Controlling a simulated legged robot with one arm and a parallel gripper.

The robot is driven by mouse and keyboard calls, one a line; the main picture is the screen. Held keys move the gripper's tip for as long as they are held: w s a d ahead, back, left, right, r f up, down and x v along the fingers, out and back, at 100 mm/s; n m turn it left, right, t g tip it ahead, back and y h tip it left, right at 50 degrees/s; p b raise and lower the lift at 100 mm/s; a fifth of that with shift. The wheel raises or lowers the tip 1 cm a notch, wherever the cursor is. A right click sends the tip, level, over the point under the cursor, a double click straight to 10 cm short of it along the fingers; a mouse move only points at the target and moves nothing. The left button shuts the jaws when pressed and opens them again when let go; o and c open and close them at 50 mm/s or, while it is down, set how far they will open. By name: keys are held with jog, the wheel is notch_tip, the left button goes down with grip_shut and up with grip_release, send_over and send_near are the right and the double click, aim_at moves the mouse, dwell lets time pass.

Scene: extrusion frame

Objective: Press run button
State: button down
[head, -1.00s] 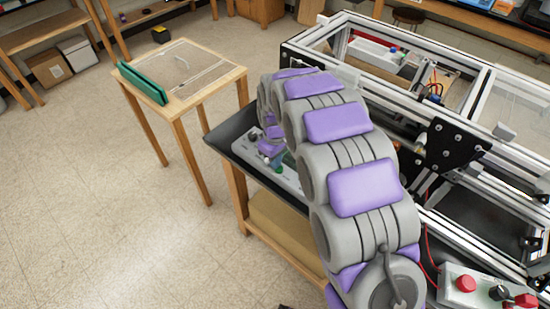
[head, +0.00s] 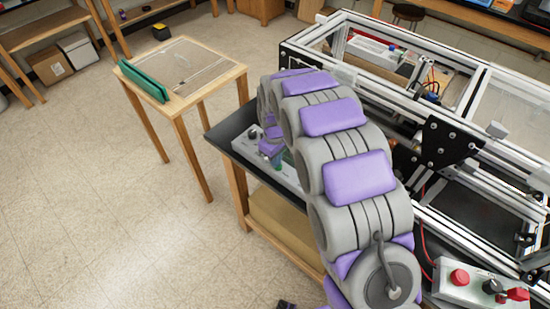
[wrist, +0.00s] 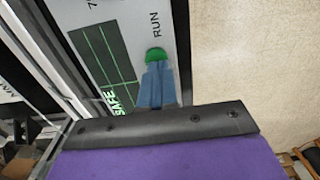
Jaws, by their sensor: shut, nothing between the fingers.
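The green run button (wrist: 156,55) sits on a light panel (wrist: 132,28) beside the printed word RUN in the wrist view. My gripper (wrist: 156,70) has its blue fingers shut together with nothing between them. The fingertips are right at the near edge of the button and overlap it in the picture. I cannot tell whether they touch or press it. In the head view, part of the panel (head: 283,172) shows at the bench edge. My grey and purple arm hides most of it there.
A dark panel area with green lines and the word SAFE (wrist: 124,101) lies left of the fingers. The extrusion frame (head: 450,125) stands right of my arm. A box with red buttons (head: 480,283) is at lower right.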

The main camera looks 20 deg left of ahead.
notch_tip(320, 180, up, 14)
jog(key=p, duration=0.2)
jog(key=shift+w+a+p, duration=0.15)
jog(key=shift+a+p, duration=0.15)
jog(key=shift+d+f, duration=0.1)
jog(key=shift+d, duration=0.05)
jog(key=s+d+r+m, duration=0.35)
jog(key=s+d, duration=0.25)
jog(key=d, duration=0.5)
jog(key=s+d+r+m, duration=0.3)
jog(key=s+d+r, duration=0.3)
jog(key=d, duration=0.5)
jog(key=s+d+f+m+g, duration=0.1)
jog(key=s+d+m, duration=0.2)
jog(key=s, duration=0.8)
jog(key=s+d+f+m, duration=0.2)
jog(key=s+d+m, duration=0.2)
jog(key=s, duration=0.6)
jog(key=d, duration=0.2)
jog(key=shift+s+d+g, duration=0.35)
jog(key=shift+s+g, duration=0.05)
